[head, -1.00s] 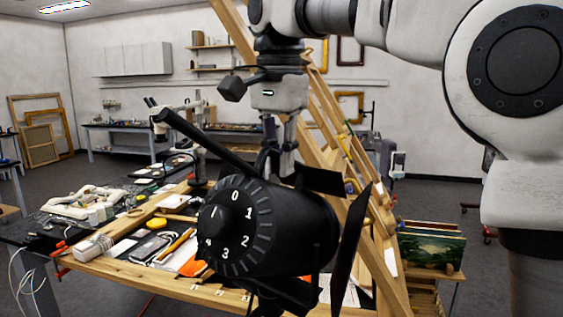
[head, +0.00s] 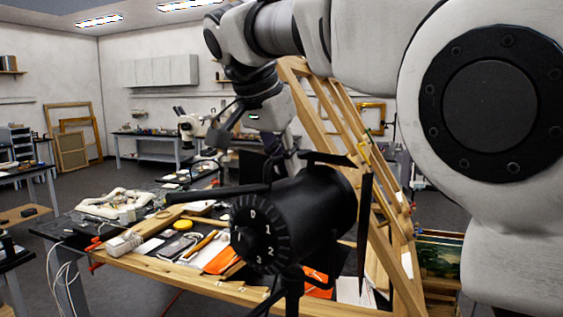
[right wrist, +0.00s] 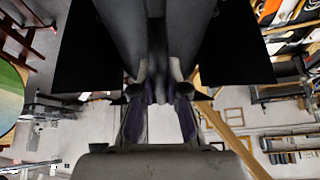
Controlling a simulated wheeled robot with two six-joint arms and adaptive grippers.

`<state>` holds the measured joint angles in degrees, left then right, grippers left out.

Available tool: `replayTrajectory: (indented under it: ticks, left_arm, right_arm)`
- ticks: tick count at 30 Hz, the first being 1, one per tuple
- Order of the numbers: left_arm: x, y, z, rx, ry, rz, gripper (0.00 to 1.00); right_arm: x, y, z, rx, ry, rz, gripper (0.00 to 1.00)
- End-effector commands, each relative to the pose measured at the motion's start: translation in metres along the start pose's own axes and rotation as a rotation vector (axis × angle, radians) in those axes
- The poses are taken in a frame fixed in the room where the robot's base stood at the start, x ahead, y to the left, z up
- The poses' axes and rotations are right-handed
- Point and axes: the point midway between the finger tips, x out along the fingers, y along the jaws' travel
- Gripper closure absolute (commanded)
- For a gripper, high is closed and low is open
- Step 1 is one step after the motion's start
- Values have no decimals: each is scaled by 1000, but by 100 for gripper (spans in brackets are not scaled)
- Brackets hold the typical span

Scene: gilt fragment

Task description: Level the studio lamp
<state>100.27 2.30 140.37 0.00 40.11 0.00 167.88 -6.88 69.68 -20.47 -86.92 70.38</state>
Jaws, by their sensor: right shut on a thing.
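The studio lamp (head: 315,215) is a black cylinder with a numbered dial (head: 258,236) on its near left end. Its body runs up to the right in the head view, and a thin black flap (head: 364,235) stands at its far right end. A dark bar (head: 215,192) sticks out to the left, nearly level. A dark stand (head: 292,290) shows below the lamp. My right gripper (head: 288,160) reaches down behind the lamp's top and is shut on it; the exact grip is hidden. In the right wrist view its fingers (right wrist: 158,95) close on the dark lamp. My left gripper is not in view.
A wooden easel (head: 335,115) stands close behind the lamp and my right arm. A cluttered wooden table (head: 170,270) lies below and left, with tools and an orange sheet (head: 225,260). Framed pictures (head: 440,255) stand at right. Floor at far left is partly open.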

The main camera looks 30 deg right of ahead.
Motion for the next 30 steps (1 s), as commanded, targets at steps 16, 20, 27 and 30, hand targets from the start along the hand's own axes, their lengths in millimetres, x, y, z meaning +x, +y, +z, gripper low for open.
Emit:
replayTrajectory:
  ticks: [16, 20, 27, 30]
  left_arm:
    - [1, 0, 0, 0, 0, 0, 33]
    - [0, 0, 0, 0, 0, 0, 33]
    - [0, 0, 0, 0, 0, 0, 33]
    - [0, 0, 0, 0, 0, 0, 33]
  right_arm:
    - [2, 0, 2, -2, -5, 5, 61]
    - [2, 0, 2, -2, -4, 4, 61]
    - [-25, -1, 1, -1, 0, 0, 61]
    - [-51, -2, 2, -1, 0, -1, 61]
